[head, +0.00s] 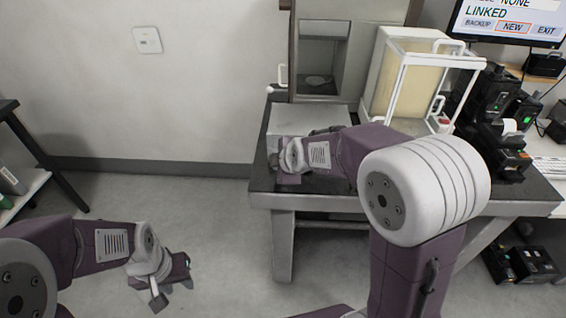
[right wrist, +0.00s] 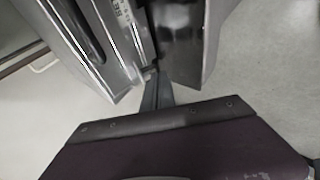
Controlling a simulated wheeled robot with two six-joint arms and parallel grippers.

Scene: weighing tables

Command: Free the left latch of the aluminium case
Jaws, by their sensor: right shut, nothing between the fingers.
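The aluminium case (head: 293,121) appears to be the pale grey box on the near left of the dark-topped table, partly covered by my right arm. My right gripper (head: 290,160) is at its front left corner. In the right wrist view, its fingers (right wrist: 154,92) are shut and empty, close to ridged grey metal that seems to be the case (right wrist: 70,38). I cannot tell whether they touch it. I cannot make out the left latch. My left gripper (head: 158,289) hangs over the floor at the lower left, away from the case; its jaw opening is unclear.
The table (head: 390,204) also bears a grey cabinet (head: 322,50) and a white-framed enclosure (head: 408,80) behind the case. Black devices (head: 500,110) stand at the right by a monitor (head: 510,20). Open floor lies left of the table. A dark-framed shelf (head: 22,195) stands far left.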

